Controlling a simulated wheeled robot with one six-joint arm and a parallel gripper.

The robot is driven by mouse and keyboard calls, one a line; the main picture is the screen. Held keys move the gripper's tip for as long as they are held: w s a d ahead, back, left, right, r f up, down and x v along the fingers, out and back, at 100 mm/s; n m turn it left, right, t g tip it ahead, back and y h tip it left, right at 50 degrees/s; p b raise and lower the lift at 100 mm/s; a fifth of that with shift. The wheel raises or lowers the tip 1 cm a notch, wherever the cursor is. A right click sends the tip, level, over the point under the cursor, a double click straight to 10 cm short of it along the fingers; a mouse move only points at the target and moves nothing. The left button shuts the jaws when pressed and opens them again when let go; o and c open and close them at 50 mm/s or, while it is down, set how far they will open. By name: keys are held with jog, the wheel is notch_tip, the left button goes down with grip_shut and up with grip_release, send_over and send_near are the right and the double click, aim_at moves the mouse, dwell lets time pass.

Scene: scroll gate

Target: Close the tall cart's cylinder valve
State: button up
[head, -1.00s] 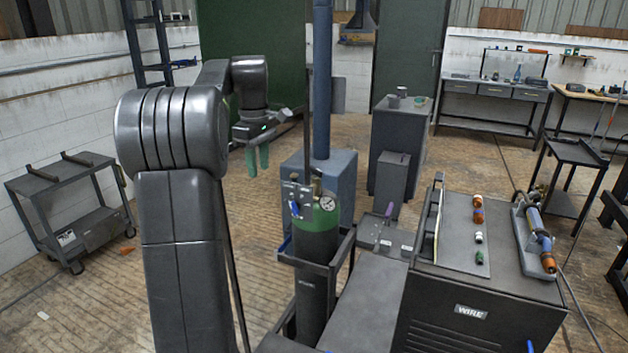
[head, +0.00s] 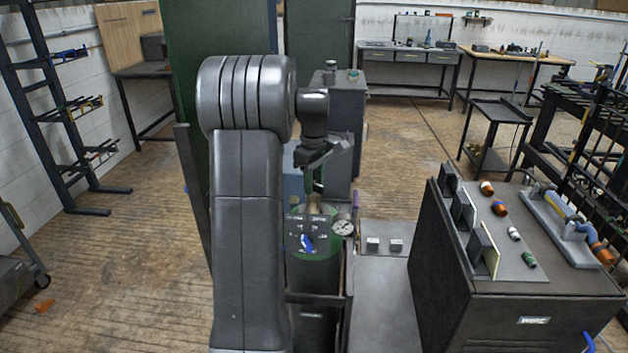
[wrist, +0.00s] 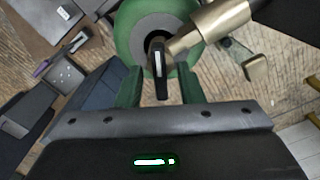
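The tall cart's green gas cylinder (head: 322,268) stands upright in the dark cart frame. A brass valve (head: 314,206) and a round gauge (head: 343,227) are at its top, beside a grey panel with a blue knob (head: 306,243). My gripper (head: 317,183) is just above the valve, pointing down. In the wrist view, its two green fingers (wrist: 158,76) are apart, with a dark, pale-striped handle (wrist: 159,68) showing between them and a gap on each side. The brass valve body (wrist: 215,32) extends to the right above the green cylinder top (wrist: 128,25). Contact is not visible.
A dark welder cabinet (head: 520,285) stands at right, with coloured fittings and a torch on top. A flat grey cart surface (head: 380,290) lies between it and the cylinder. A tall grey box (head: 345,105) stands behind. Open wooden floor (head: 130,235) is at left.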

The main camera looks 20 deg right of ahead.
grip_shut()
